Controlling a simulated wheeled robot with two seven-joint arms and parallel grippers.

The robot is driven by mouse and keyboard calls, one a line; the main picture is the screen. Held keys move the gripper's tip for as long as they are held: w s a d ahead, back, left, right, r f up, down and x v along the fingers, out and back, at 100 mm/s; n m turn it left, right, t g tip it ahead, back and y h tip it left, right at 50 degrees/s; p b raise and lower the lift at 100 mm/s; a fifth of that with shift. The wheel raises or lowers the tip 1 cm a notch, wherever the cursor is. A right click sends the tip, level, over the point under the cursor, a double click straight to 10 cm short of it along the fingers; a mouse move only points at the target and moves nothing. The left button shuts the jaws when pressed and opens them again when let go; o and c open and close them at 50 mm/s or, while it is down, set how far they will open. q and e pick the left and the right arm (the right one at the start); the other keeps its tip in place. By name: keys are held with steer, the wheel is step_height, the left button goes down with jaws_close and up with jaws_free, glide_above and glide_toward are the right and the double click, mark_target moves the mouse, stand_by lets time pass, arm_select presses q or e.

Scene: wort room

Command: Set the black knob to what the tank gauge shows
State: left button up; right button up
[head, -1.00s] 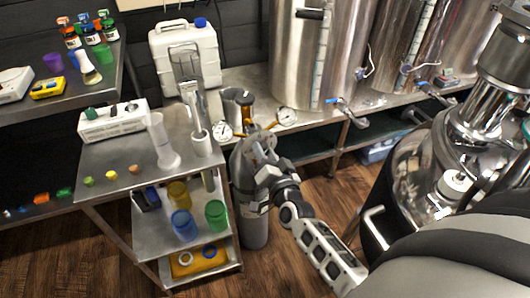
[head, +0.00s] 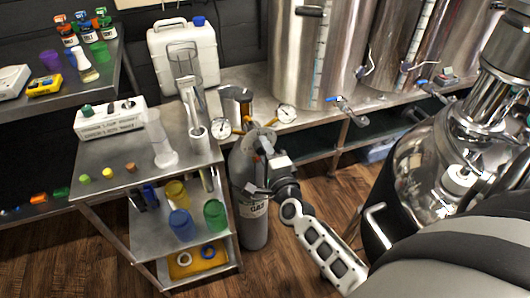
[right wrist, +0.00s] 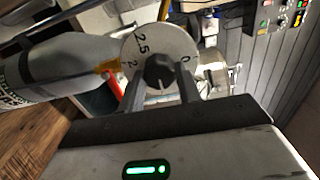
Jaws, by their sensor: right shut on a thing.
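The black knob (right wrist: 159,70) sits at the centre of a round pale dial plate (right wrist: 178,42) in the right wrist view. The plate shows the marks 2, 2.5 and 0. My right gripper (right wrist: 161,82) is shut on the knob, with one finger on each side. In the head view the right gripper (head: 262,150) is at the top of a grey gas cylinder (head: 255,225), and the knob is hidden there. Two round white gauges, a left one (head: 221,126) and a right one (head: 287,114), stand near the cylinder top. Their readings are too small to tell. My left gripper is not in view.
A steel cart (head: 100,173) with glassware and coloured cups stands left of the cylinder. Steel tanks (head: 302,60) stand on a bench behind. A large shiny vessel (head: 420,170) is at right. Some wooden floor (head: 335,195) is clear between.

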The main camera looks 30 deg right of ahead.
steer(key=shift+f+m, duration=0.1)
steer(key=shift+m, duration=0.5)
steer(key=o, duration=1)
steer(key=shift+c, duration=0.2)
steer(key=shift+m, duration=0.3)
steer(key=shift+s, duration=0.1)
steer(key=b+v, duration=0.2)
steer(key=v, duration=1.4)
steer(key=shift+d, duration=0.1)
